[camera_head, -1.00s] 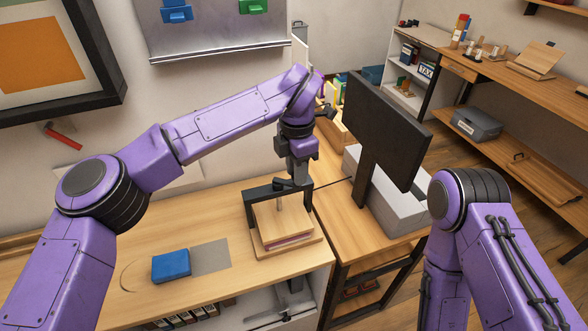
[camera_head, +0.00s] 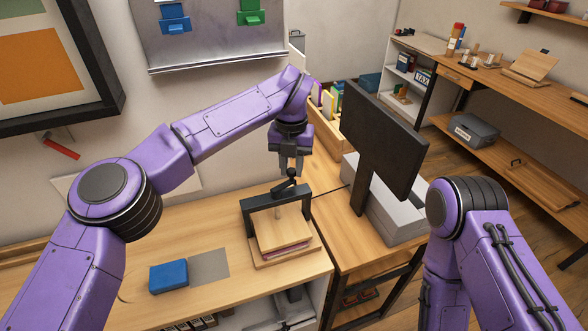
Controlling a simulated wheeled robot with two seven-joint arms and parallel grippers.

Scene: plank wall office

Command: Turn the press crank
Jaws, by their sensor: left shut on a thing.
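The press (camera_head: 247,220) stands on the wooden desk, with a black frame, a wooden platen and a wooden base holding a thin reddish stack. Its dark crank (camera_head: 285,186) sits on top of the frame, and the crank's handle points up toward the back right. My left gripper (camera_head: 291,168) comes down from above and is shut on the crank handle at its knob. The fingertips partly cover the knob. My right arm shows at the lower right, but its gripper is out of the picture.
A blue block (camera_head: 169,276) and a grey sheet (camera_head: 209,265) lie left of the press on the desk (camera_head: 130,300). A black monitor (camera_head: 380,140) stands close on the right, near a grey box (camera_head: 405,222). A panel with blue and green holders (camera_head: 215,40) hangs behind.

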